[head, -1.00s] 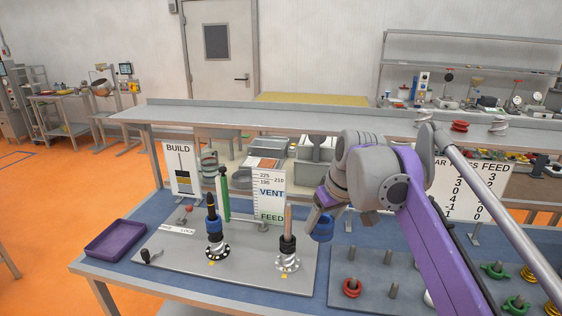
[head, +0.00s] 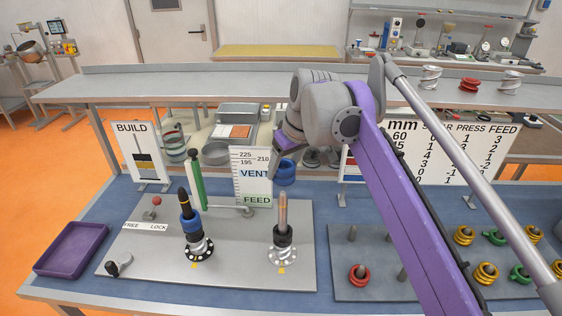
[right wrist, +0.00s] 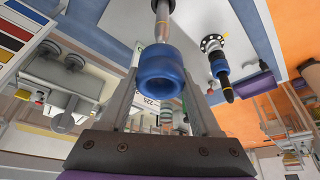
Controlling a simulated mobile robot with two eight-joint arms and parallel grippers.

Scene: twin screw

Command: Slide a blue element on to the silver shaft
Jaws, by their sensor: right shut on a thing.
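My right gripper (head: 287,165) is shut on a blue element (head: 286,174), a short thick ring. In the head view the ring shows just above the tip of the pale silver-brown shaft (head: 283,212), close to its line. The shaft stands upright with a black element (head: 283,236) around its lower part. In the right wrist view the blue element (right wrist: 160,72) sits between the fingers (right wrist: 160,105), its bore facing the camera, and the shaft (right wrist: 162,18) shows beyond it. I cannot tell whether they touch. My left gripper is not in view.
A dark shaft (head: 185,198) carrying another blue element (head: 190,222) stands left of the silver one on the grey plate (head: 235,268). A green post (head: 197,182) and FEED gauge board (head: 250,178) stand behind. A purple tray (head: 72,248) lies left; a peg board with coloured rings is right.

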